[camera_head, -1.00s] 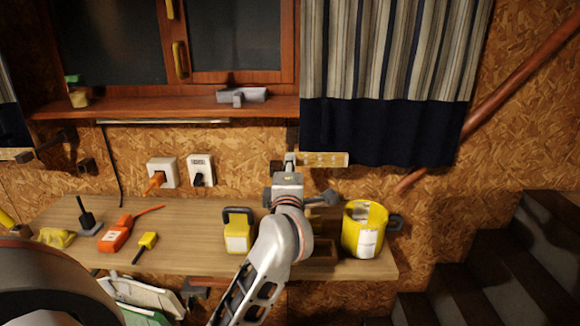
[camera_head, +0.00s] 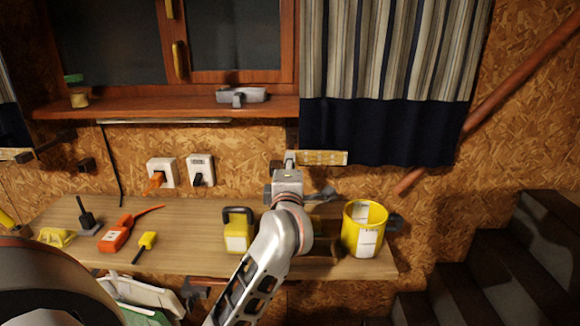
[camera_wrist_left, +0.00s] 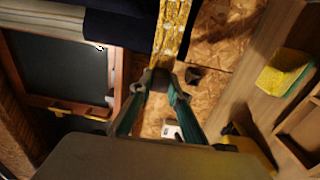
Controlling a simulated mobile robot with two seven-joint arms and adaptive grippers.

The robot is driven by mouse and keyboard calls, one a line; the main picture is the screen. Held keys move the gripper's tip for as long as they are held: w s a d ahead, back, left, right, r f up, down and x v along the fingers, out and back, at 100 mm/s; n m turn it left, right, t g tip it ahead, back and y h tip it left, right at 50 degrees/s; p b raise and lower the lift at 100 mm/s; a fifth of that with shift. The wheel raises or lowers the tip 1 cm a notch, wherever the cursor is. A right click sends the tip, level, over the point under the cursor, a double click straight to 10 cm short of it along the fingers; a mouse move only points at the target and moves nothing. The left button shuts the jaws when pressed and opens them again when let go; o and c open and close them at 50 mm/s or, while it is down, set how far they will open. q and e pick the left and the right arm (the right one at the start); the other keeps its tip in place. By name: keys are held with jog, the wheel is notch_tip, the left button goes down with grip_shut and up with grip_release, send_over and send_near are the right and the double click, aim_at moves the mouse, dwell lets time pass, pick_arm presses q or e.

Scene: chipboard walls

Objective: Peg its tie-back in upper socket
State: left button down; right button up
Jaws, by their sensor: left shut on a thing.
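My left gripper (camera_head: 290,160) is shut on one end of the tie-back (camera_head: 325,158), a yellow patterned strip. The strip reaches right from the fingers, level, along the dark lower hem of the striped curtain (camera_head: 385,125). In the left wrist view the tie-back (camera_wrist_left: 172,32) runs upward from between the fingertips (camera_wrist_left: 159,82). A small dark block (camera_head: 276,168) on the wall is just left of my fingers; a dark block (camera_wrist_left: 193,75) also shows beside them in the wrist view. I cannot tell whether either is the upper socket. My right gripper is not in view.
The workbench (camera_head: 190,215) below holds a yellow lamp-like object (camera_head: 238,230), a yellow bucket (camera_head: 364,230) and an orange tool (camera_head: 116,235). The window shelf (camera_head: 160,108) juts out above left. Two wall outlets (camera_head: 161,172) have plugs in them. Stairs (camera_head: 500,260) are at right.

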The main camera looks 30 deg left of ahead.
pick_arm(q)
jog(key=shift+w+a, duration=0.15)
jog(key=shift+w, duration=0.05)
jog(key=c, duration=1.8)
grip_release()
jog(key=shift+s, duration=0.1)
